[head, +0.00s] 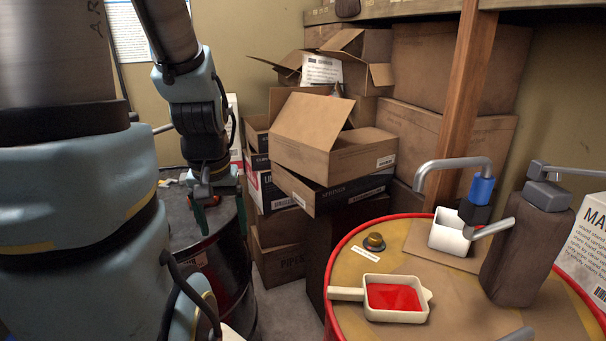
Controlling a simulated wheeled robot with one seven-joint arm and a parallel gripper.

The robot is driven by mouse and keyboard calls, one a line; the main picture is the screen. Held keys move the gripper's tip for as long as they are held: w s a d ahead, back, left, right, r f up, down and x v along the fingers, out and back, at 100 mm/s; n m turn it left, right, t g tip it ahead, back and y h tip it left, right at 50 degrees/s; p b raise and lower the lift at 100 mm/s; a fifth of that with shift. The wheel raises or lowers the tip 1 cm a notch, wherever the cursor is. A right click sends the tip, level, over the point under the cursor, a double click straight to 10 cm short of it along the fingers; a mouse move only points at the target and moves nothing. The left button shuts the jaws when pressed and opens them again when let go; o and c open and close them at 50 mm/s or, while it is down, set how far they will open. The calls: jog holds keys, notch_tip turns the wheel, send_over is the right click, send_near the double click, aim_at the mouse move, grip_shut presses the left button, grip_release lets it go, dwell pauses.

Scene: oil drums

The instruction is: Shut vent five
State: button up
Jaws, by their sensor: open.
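A small brass-coloured vent cap (374,242) stands on the yellowish top of the red-rimmed drum (345,262). A small white label (366,254) lies in front of it, its print too small to read, so I cannot tell whether this is vent five. My gripper (221,214) hangs open and empty, pointing down over the dark drum (232,283) at the left, well apart from the brass cap. Another small label (200,260) is on the dark drum. My arm hides much of that drum's top.
Cardboard boxes (330,145) are stacked behind, beside a wooden post (462,100). A narrow floor gap separates the drums.

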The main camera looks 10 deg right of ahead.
jog(key=shift+n, duration=0.3)
jog(key=w+d+b, duration=0.1)
jog(key=w+d, duration=0.1)
jog(key=w+d+f+b, duration=0.1)
jog(key=w+d+b, duration=0.1)
jog(key=shift+d+f, duration=0.2)
jog(key=shift+d, duration=0.2)
jog(key=shift+c, duration=0.2)
jog(key=n+g+b, duration=0.2)
jog(key=n+b, duration=0.3)
jog(key=b, duration=0.5)
send_near(375, 236)
notch_tip(375, 236, down, 9)
jog(key=shift+s+d+r+p, duration=0.1)
jog(key=shift+s+d+p, duration=0.1)
jog(key=shift+p, duration=0.35)
grip_shut()
